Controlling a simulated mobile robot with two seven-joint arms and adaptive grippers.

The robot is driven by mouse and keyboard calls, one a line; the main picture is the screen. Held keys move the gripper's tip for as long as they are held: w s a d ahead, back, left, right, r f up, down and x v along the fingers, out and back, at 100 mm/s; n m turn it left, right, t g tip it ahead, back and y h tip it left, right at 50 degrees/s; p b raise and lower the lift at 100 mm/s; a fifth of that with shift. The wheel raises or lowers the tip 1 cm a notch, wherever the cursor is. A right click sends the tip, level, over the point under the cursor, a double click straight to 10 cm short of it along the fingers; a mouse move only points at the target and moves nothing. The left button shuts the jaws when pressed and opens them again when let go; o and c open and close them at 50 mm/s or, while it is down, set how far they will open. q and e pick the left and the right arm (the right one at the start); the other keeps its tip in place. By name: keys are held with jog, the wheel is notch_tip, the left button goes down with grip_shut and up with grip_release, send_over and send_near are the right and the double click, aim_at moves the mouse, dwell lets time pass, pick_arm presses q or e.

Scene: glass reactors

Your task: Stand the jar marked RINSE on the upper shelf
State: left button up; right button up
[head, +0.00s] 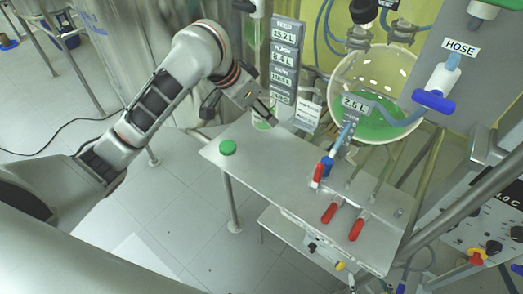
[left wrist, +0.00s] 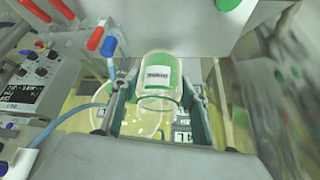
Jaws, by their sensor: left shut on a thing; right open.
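My left gripper (head: 268,116) reaches in from the left to the back edge of the steel bench. It is shut on a clear jar with green (head: 262,125). In the left wrist view this jar (left wrist: 158,72) sits between the two fingers, with a white label whose print is too small to read. I cannot tell whether the jar touches the bench. The bench's upper shelf (head: 270,165) is a flat steel top, with a lower shelf (head: 285,228) beneath it. I cannot make out my right gripper in either view.
A green round cap (head: 228,147) is at the shelf's left corner. Red-handled valves (head: 329,213) stand toward the right. Display signs (head: 284,62) and a glass vessel with green liquid (head: 375,118) are behind. The middle of the shelf is bare.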

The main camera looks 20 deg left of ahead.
pick_arm(q)
notch_tip(320, 180, down, 18)
jog(key=shift+f, duration=0.15)
dwell(0.3)
jog(key=shift+f, duration=0.2)
jog(key=o, duration=1.3)
jog(key=shift+r, duration=0.25)
jog(key=v, duration=1.2)
